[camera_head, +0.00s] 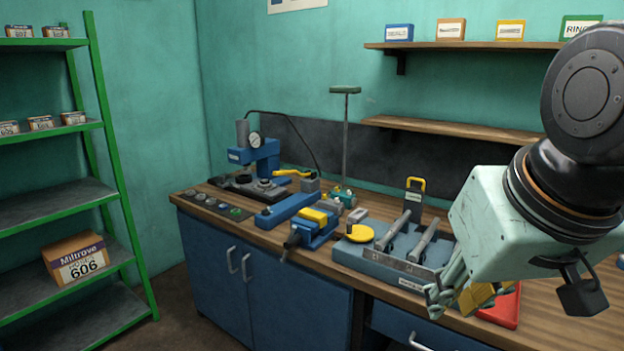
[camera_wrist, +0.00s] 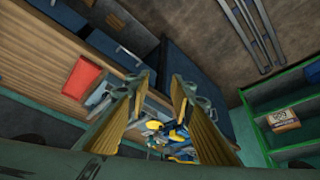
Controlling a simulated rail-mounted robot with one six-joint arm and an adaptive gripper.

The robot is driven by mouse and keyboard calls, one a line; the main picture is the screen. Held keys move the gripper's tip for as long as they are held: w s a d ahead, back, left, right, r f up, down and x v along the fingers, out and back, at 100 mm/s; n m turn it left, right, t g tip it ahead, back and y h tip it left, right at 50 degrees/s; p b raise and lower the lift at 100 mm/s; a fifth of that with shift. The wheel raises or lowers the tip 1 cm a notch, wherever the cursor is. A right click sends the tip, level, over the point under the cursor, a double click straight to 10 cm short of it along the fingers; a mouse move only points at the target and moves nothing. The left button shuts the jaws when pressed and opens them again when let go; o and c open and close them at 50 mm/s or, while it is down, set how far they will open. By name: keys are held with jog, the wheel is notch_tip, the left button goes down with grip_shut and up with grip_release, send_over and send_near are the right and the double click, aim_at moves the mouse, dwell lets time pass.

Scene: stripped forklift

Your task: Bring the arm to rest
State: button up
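My gripper (camera_head: 452,298) hangs at the right of the head view, above the front of the workbench (camera_head: 545,318). Its pale green body and yellow finger pads show there. In the wrist view the two fingers of my gripper (camera_wrist: 163,84) stand well apart, with nothing held between them. The bench and its tools are seen through the gap, some distance away. My arm hides part of the bench's right side.
A grey fixture with bars (camera_head: 385,262), a blue vise (camera_head: 312,226) and a blue press (camera_head: 262,158) stand on the bench. A red tray (camera_head: 505,308) lies behind my gripper. A green rack (camera_head: 112,155) stands left. Wooden shelves (camera_head: 450,133) hang on the wall.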

jog(key=s+g, duration=0.1)
jog(key=s, duration=1.1)
jog(key=shift+d, duration=0.35)
